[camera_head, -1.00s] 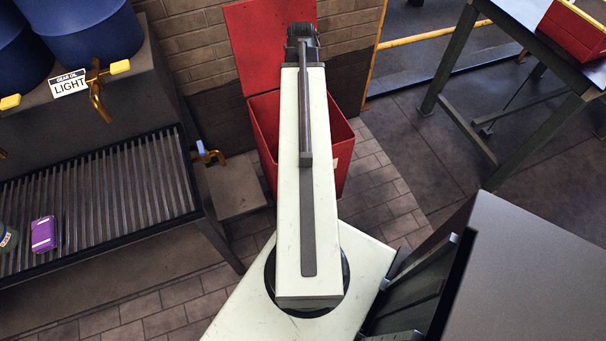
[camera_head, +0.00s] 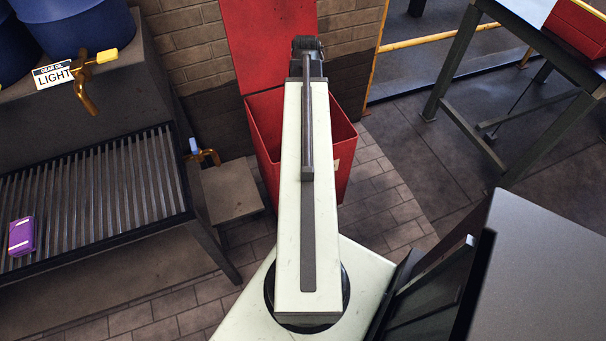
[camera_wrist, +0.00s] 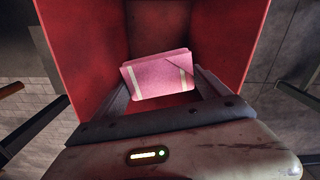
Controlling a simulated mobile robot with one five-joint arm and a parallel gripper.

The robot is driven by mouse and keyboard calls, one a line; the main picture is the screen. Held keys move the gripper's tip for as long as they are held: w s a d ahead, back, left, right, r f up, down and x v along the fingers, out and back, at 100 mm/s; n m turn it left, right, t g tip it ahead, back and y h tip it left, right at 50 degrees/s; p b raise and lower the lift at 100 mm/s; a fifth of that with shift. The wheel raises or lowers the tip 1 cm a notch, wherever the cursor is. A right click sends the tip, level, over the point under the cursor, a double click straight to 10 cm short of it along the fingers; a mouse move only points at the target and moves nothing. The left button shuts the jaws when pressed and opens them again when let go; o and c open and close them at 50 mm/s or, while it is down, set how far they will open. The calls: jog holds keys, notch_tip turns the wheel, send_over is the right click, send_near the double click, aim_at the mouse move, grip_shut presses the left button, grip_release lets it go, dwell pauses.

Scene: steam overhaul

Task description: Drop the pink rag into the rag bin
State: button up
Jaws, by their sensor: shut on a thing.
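The red rag bin (camera_head: 343,133) stands ahead of me with its lid raised against the brick wall. My arm covers part of its opening in the head view. In the wrist view my gripper (camera_wrist: 160,88) is shut on the pink rag (camera_wrist: 160,78), a folded pink cloth with pale stripes. The rag is over the bin's open mouth, with the red inner walls (camera_wrist: 90,60) on both sides and beyond it. The fingertips and the rag are hidden behind my arm in the head view.
A slatted rack (camera_head: 95,190) with a purple box (camera_head: 22,236) stands at left, below blue drums (camera_head: 75,25) with brass taps. A low grey block (camera_head: 230,190) sits left of the bin. A dark cabinet (camera_head: 540,270) is close at right. A table with a red box (camera_head: 580,25) is at far right.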

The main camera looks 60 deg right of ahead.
jog(key=o, duration=1.1)
jog(key=shift+o, duration=0.2)
jog(key=shift+r, duration=0.2)
notch_tip(320, 180, up, 8)
jog(key=p, duration=0.8)
jog(key=shift+f, duration=0.25)
